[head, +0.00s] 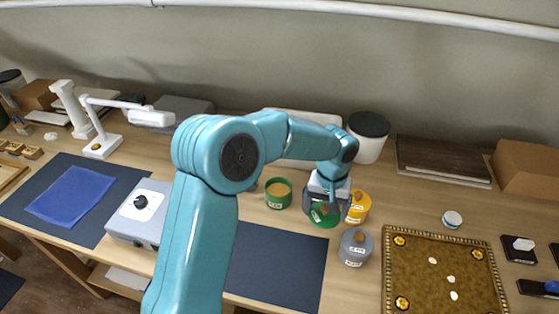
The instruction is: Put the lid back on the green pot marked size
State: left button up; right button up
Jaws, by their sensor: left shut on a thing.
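The green pot (278,198) stands open on the bench near the middle of the head view, with tan contents showing and a pale label too small to read. My left gripper (325,204) is to the right of the pot, pointing down and shut on the green lid (318,222). The lid is a green disc with a small pale label. It is apart from the pot, and I cannot tell whether it touches the bench. The fingers hide part of the lid. My right gripper is not in view.
A white jar with a black lid (369,145) stands behind. A gilt-edged panel (437,272) lies right. A dark mat (275,265) lies in front, clear.

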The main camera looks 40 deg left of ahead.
pick_arm(q)
jog(key=w+a+r+n+p, duration=0.1)
jog(key=a+n, duration=0.5)
jog(key=a, duration=0.3)
jog(key=w+a+r+n+p, duration=0.15)
jog(key=a+n, duration=0.35)
jog(key=a, duration=0.5)
jog(key=shift+d+f+b, duration=0.15)
jog(key=shift+f+b, duration=1)
jog(key=shift+f, duration=0.65)
jog(key=shift+d+f+b, duration=0.1)
jog(key=shift+f+b, duration=1.05)
jog(key=shift+f, duration=0.6)
jog(key=shift+s+d+r, duration=0.1)
jog(key=shift+f, duration=0.2)
jog(key=o, duration=0.8)
